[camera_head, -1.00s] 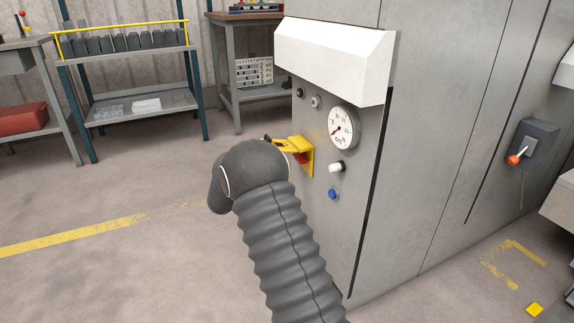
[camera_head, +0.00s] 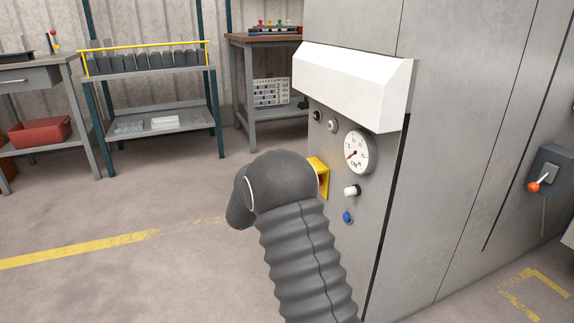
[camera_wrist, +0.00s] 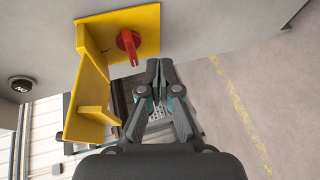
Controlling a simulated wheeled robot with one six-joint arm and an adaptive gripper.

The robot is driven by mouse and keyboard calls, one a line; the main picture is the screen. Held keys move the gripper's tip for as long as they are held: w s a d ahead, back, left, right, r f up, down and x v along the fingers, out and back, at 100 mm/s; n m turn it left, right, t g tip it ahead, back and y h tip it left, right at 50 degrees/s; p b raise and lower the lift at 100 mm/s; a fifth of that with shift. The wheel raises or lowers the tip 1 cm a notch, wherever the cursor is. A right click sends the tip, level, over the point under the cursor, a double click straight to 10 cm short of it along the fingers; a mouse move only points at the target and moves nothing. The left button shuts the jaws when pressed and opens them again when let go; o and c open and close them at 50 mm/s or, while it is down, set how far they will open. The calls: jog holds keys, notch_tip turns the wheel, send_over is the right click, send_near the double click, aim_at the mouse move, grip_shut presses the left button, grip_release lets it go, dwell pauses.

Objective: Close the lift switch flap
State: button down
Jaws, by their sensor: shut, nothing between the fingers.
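The lift switch has a yellow mounting plate (camera_wrist: 148,30) on the grey panel, with a red switch handle (camera_wrist: 128,46) on it. The yellow flap (camera_wrist: 88,85) stands open in the wrist view, swung out from the plate toward the lower left. My gripper (camera_wrist: 158,66) is shut and empty. Its fingertips appear just right of the flap and below the red handle; I cannot tell the depth gap. In the head view, only part of the yellow switch housing (camera_head: 319,176) shows; my arm hides the flap and gripper.
The machine's front panel carries a gauge (camera_head: 359,152), a white knob (camera_head: 352,190) and a blue button (camera_head: 347,217) close to the switch. A white hood (camera_head: 352,84) juts out above. Open floor lies to the left, with shelves and benches behind.

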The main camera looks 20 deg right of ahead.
jog(key=s+d+r+m+t+y+p, duration=0.1)
jog(key=s+r+m+t+y+p, duration=0.2)
jog(key=r+y, duration=0.6)
jog(key=s+r+m+t+y+p, duration=0.1)
jog(key=s+r+m+t+y, duration=0.35)
jog(key=r, duration=0.75)
jog(key=shift+n+t+y, duration=0.55)
jog(key=shift+y, duration=0.2)
jog(key=x, duration=1.1)
jog(key=shift+d+b, duration=0.25)
jog(key=shift+b, duration=0.1)
jog(key=f, duration=0.1)
jog(key=f+b, duration=0.1)
jog(key=f, duration=0.1)
jog(key=shift+w+a, duration=0.35)
jog(key=shift+a+f+b, duration=0.15)
jog(key=shift+f+b, duration=0.15)
jog(key=shift+f, duration=0.1)
jog(key=shift+f, duration=0.1)
